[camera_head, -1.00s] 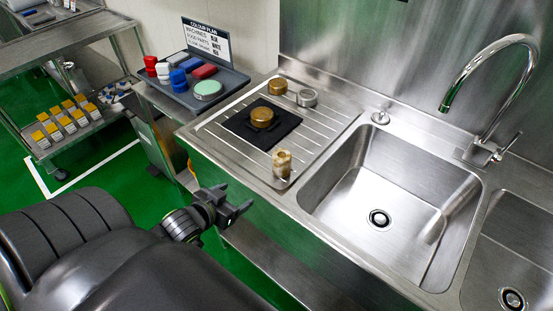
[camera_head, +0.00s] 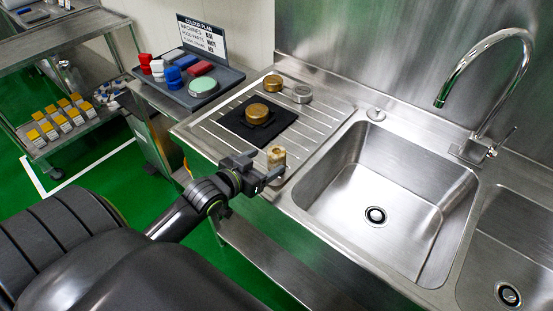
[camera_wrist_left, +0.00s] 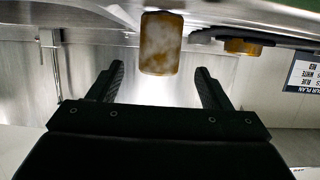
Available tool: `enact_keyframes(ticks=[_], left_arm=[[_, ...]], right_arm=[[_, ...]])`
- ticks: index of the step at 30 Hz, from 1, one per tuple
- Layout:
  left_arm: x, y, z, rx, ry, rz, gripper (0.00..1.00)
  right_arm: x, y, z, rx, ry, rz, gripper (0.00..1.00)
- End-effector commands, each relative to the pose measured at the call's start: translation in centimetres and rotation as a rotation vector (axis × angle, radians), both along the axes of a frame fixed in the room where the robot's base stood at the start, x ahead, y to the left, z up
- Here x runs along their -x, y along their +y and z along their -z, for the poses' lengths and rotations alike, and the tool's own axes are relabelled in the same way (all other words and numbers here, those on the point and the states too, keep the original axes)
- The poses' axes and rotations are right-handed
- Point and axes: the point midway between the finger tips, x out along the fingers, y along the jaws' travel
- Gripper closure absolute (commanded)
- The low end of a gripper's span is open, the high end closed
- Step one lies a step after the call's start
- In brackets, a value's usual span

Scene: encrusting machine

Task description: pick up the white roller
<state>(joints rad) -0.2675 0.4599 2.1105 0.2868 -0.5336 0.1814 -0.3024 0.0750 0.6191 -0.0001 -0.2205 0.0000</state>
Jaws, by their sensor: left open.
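The white roller (camera_head: 277,156) stands upright at the front edge of the ribbed steel drainboard, whitish with brown stains. In the left wrist view the roller (camera_wrist_left: 161,45) hangs at the top centre, ahead of the gap between the fingers. My left gripper (camera_head: 265,170) is open and empty, close in front of the roller; in the head view its fingers hide part of the roller's lower side. In the wrist view the fingertips (camera_wrist_left: 160,75) lie to either side of the roller's line, with no contact visible. My right gripper is not in view.
A brass round part (camera_head: 257,113) sits on a black mat (camera_head: 232,124) behind the roller. Another brass part (camera_head: 273,83) and a steel one (camera_head: 302,93) stand farther back. The sink basin (camera_head: 350,205) opens to the right. A grey tray (camera_head: 228,77) holds coloured items at the back left.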

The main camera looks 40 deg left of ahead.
Motion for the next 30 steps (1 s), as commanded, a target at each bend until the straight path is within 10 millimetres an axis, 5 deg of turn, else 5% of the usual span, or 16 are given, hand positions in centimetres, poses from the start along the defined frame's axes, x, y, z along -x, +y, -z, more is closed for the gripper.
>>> enact_keyframes(ticks=[21, 30], left_arm=[[-6.9, -0.6, 2.0, 0.002, -0.001, -0.001, 0.28], [-7.3, -0.6, 2.2, 0.000, 0.000, 0.000, 0.28]], right_arm=[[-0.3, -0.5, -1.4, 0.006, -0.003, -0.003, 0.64], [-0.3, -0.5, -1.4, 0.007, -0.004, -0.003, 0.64]])
